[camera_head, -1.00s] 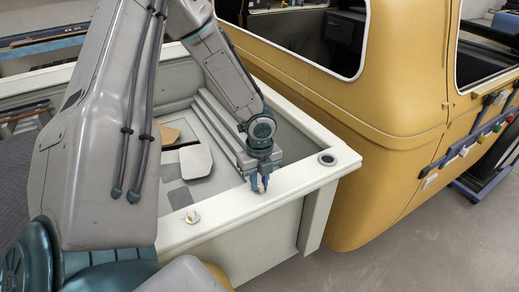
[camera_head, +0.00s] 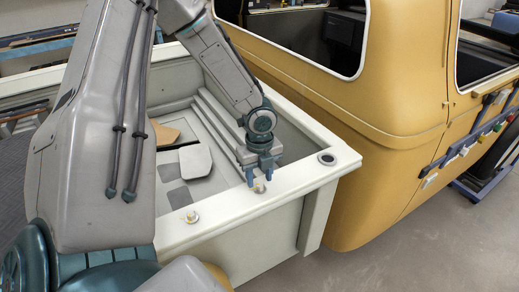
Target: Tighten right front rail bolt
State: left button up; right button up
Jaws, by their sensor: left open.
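A pale bolt (camera_head: 259,187) stands on the white front rail (camera_head: 235,203) of the truck bed. My left gripper (camera_head: 264,177) is open, with its fingers apart just above and behind this bolt in the picture. Whether either finger touches the bolt is not clear. A second bolt (camera_head: 192,216) stands on the same rail further left, with a light washer-like base. My right gripper is not in view.
A dark round socket (camera_head: 327,158) sits at the rail's right corner. The yellow cab shell (camera_head: 390,150) rises close to the right of the bed. Flat panels (camera_head: 195,160) lie inside the bed. Grey floor (camera_head: 410,245) is clear at lower right.

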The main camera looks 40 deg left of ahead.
aim_at(259, 183)
pick_arm(q)
notch_tip(259, 183, up, 9)
jog(key=b, duration=0.2)
jog(key=shift+r, duration=0.2)
jog(key=shift+s, duration=0.1)
dwell(0.5)
